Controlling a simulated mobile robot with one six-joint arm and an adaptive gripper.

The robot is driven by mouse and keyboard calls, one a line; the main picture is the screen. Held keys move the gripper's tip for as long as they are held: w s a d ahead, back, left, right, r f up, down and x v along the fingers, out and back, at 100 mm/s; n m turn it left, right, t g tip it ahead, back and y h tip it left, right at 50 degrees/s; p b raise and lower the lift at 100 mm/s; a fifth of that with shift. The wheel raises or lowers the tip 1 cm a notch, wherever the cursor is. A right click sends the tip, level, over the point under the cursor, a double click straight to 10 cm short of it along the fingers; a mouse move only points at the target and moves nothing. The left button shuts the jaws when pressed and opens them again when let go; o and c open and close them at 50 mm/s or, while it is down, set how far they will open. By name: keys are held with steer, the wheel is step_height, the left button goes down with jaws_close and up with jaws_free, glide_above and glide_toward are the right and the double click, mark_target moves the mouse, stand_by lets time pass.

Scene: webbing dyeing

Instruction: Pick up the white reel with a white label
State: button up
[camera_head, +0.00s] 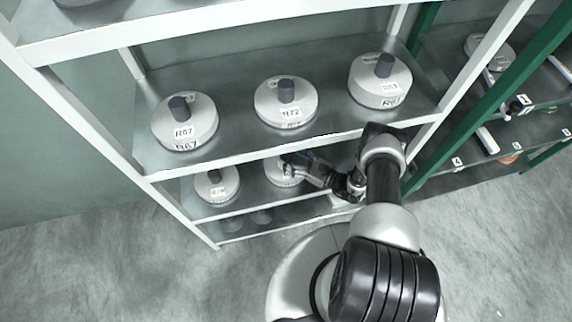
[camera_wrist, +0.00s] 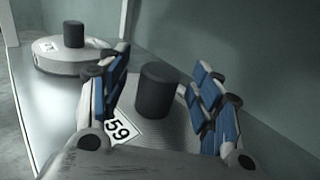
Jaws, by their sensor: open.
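A white reel with a dark knob and a white label reading 59 (camera_wrist: 122,127) lies directly below my gripper (camera_wrist: 160,88) in the wrist view. Its dark knob (camera_wrist: 157,90) stands between the two blue-padded fingers, which are open and spread to either side of it. In the head view this reel (camera_head: 281,171) sits on the shelf below the middle one, partly hidden by my gripper (camera_head: 290,166). A second white reel (camera_head: 217,185) with a dark knob and label sits to its left on the same shelf; it also shows in the wrist view (camera_wrist: 62,63).
The shelf above (camera_head: 222,154) holds several labelled white reels, including R67 (camera_head: 184,134), R72 (camera_head: 285,113) and one at right (camera_head: 380,91). White shelf posts (camera_head: 465,80) and a green rack (camera_head: 500,62) stand at the right. Open floor lies in front.

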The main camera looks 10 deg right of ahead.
steer(key=shift+x, duration=1.05)
jaws_close()
steer(key=shift+d, duration=0.1)
